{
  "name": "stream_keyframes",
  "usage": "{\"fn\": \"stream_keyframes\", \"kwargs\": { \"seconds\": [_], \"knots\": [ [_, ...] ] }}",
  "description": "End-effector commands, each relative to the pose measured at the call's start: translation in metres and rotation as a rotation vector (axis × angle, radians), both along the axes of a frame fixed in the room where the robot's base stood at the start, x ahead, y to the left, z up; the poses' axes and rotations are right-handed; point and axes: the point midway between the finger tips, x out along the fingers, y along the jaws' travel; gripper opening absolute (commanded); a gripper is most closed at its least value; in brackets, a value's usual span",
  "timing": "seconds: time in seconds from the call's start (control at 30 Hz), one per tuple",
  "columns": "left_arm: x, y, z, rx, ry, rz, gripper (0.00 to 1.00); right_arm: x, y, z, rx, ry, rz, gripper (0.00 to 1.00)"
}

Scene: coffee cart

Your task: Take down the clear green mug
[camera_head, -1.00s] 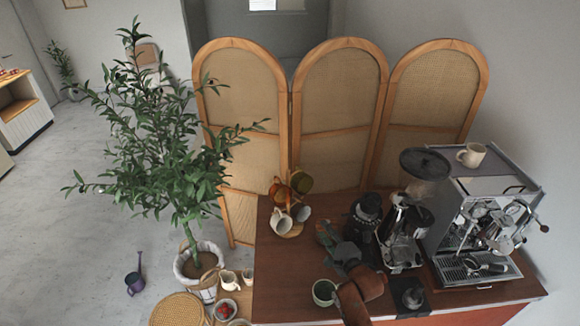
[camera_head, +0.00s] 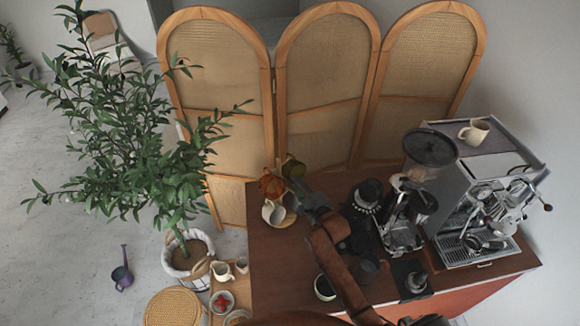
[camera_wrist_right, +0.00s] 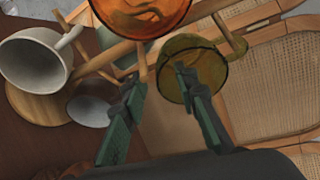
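The clear green mug (camera_head: 293,167) hangs on the wooden mug tree at the back left of the counter. In the right wrist view the mug (camera_wrist_right: 208,62) is olive-tinted and see-through, beside a wooden peg. My right gripper (camera_head: 297,187) is at the mug tree, just in front of the green mug. In the wrist view its two fingers (camera_wrist_right: 158,85) are spread and empty. The right finger overlaps the mug's left part; contact cannot be told. My left gripper is not in view.
An amber mug (camera_wrist_right: 150,18) and a white mug (camera_wrist_right: 30,65) hang close by on the tree. A grinder (camera_head: 405,205) and espresso machine (camera_head: 480,200) stand to the right. The folding screen (camera_head: 325,90) is behind. A green-rimmed cup (camera_head: 323,288) stands near my right arm.

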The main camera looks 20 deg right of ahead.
Motion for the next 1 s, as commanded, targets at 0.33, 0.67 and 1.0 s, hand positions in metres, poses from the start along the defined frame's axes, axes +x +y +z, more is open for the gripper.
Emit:
{"fn": "stream_keyframes", "kwargs": {
  "seconds": [0.33,0.67,1.0],
  "knots": [
    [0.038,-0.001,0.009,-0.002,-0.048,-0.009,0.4,0.027,0.002,-0.006,0.001,0.0,-0.001,0.28],
    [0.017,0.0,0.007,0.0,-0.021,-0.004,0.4,0.026,0.002,-0.006,0.001,0.0,-0.001,0.15],
    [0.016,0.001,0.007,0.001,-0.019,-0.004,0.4,0.026,0.002,-0.006,0.001,-0.001,-0.001,0.0]
  ]
}}
